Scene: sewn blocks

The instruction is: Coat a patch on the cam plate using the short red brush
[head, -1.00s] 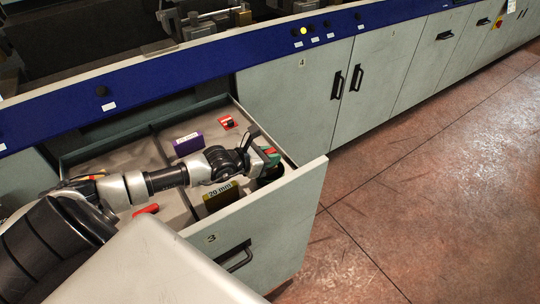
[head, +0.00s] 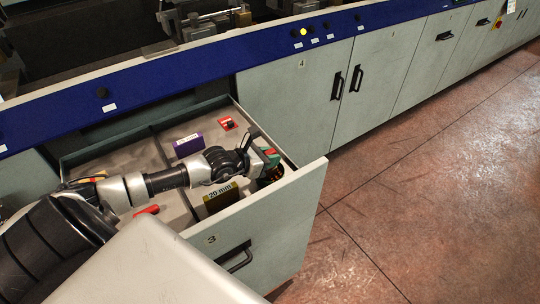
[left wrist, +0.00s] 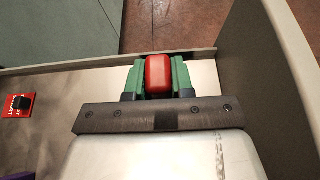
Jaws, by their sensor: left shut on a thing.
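My left gripper (head: 271,158) is at the right front corner of the open drawer. In the left wrist view its green fingers (left wrist: 158,78) are shut on a red, rounded block-like piece (left wrist: 158,72), likely the handle of the short red brush. Its lower end and any bristles are hidden. A dark round thing with yellow marks (head: 270,177) shows just below the fingers in the head view; I cannot tell whether the brush touches it. I cannot make out a cam plate for certain. My right gripper is not in view.
The open drawer (head: 310,180) holds a purple box (head: 188,145), a dark block marked 20 mm (head: 220,196), a red item with a black part (head: 228,123) and another red piece (head: 150,210). The drawer's front and right walls stand close to the gripper.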

